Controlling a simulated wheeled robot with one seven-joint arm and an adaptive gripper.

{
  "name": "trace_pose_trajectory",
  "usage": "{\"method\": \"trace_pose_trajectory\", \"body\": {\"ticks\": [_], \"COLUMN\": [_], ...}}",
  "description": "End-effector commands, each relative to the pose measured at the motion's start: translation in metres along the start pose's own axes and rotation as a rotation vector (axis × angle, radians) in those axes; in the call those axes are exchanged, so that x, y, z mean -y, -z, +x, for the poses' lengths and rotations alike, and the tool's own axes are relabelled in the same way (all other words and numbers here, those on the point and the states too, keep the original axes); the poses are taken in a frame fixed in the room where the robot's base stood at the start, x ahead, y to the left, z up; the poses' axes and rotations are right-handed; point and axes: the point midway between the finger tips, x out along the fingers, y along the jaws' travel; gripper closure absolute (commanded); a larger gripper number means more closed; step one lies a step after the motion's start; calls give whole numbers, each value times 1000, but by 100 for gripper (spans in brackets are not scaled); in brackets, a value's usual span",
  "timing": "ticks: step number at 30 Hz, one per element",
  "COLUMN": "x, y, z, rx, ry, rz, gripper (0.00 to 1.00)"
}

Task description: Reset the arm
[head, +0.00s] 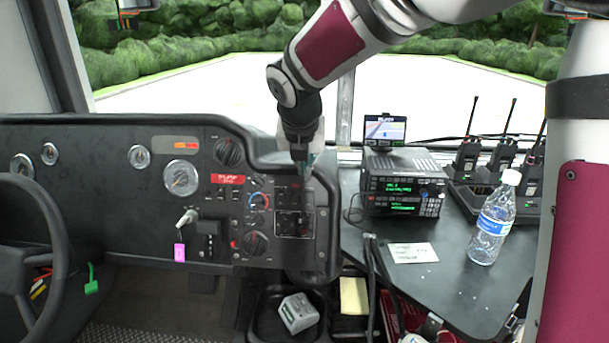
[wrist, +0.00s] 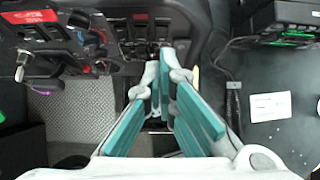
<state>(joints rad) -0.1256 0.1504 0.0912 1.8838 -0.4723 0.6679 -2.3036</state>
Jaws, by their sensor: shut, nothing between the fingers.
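My arm reaches in from the upper right of the head view and bends down at its wrist. My gripper (head: 303,175) points downward in front of the right end of the dashboard (head: 100,190). In the wrist view my gripper (wrist: 167,72) shows its teal-padded fingers close together at the tips, with nothing held. The fingers hang above the switches near the dashboard's right edge. Whether they touch the panel cannot be told.
A radio unit (head: 402,185) with a small screen (head: 385,130), a water bottle (head: 493,220), handheld radios (head: 467,158) and a white card (head: 413,253) are on the black table (head: 470,290) at right. A steering wheel (head: 62,235) is at left. A grey box (head: 298,313) lies below.

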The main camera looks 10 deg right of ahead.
Motion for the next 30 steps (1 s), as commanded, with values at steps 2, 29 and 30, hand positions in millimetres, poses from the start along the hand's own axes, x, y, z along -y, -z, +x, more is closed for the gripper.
{"method": "trace_pose_trajectory", "body": {"ticks": [2,29,30], "x": [0,87,97], "y": [-2,79,92], "z": [-8,-90,-98], "rx": [1,-84,-92], "ry": [0,123,142], "rz": [1,887,1002], "gripper": [100,100,100]}}
